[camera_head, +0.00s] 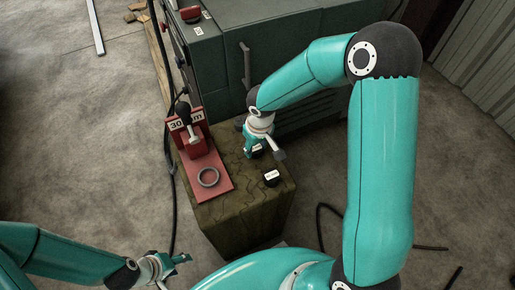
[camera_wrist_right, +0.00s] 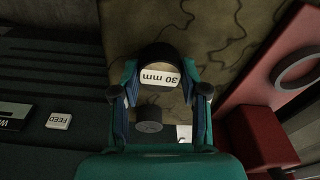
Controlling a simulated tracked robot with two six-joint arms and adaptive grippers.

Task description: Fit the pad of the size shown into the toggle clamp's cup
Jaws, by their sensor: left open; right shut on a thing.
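The red toggle clamp (camera_head: 190,140) stands on the block's left side, with a "30 mm" sign (camera_head: 183,121) partly covered by its handle. Its ring-shaped cup (camera_head: 208,177) looks empty on the red base plate; it also shows at the right wrist view's edge (camera_wrist_right: 298,68). My right gripper (camera_head: 263,154) is over the block, right of the clamp. In the right wrist view, it (camera_wrist_right: 160,82) is shut on a black pad labelled "30 mm" (camera_wrist_right: 160,77). My left gripper (camera_head: 176,270) is open and empty at lower left.
The mottled green-brown block (camera_head: 238,211) bears the clamp and pads. A dark round piece (camera_wrist_right: 149,119) shows between my right fingers, lower in the wrist view. A grey-green machine (camera_head: 205,60) stands behind the block. Cables (camera_head: 321,225) lie on the concrete floor.

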